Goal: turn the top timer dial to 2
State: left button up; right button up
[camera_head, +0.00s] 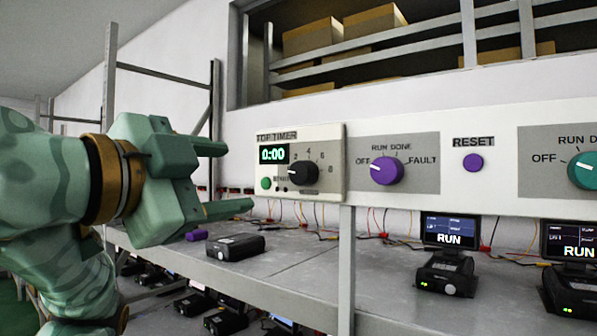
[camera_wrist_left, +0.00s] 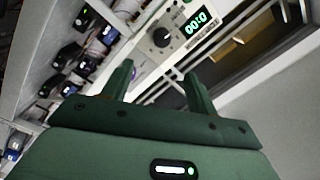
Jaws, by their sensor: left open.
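The top timer (camera_head: 333,160) is a cream panel on the left end of the long white strip, with a green display reading 0:00. Its black dial (camera_head: 302,172) sits at the lower middle, among the numbers 2, 4, 6 and 8; its white mark points left. My left gripper (camera_head: 238,178) is open and empty to the left of the timer, its fingers pointing right toward the panel and apart from the dial. In the left wrist view the timer dial (camera_wrist_left: 161,37) shows beyond and between the two fingertips (camera_wrist_left: 160,78). My right gripper is not in view.
Right of the timer are a purple selector knob (camera_head: 387,171), a purple RESET button (camera_head: 473,162) and a teal knob (camera_head: 583,170). Below is a grey shelf (camera_head: 300,275) with black devices and RUN screens (camera_head: 450,231). A metal post (camera_head: 346,270) stands under the strip.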

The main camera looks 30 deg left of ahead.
pick_arm(q)
jog(key=p, duration=0.5)
send_near(298, 174)
jog(key=w, duration=0.1)
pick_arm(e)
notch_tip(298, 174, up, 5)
pick_arm(q)
jog(key=w+b, duration=0.2)
jog(key=w, duration=0.1)
jog(key=w+b, duration=0.2)
jog(key=w, duration=0.1)
jog(key=shift+w+d, duration=0.2)
jog(key=shift+w, duration=0.2)
jog(key=shift+w+a, duration=0.1)
jog(key=shift+w, duration=0.7)
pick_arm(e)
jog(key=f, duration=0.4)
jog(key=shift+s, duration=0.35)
pick_arm(q)
jog(key=c, duration=1)
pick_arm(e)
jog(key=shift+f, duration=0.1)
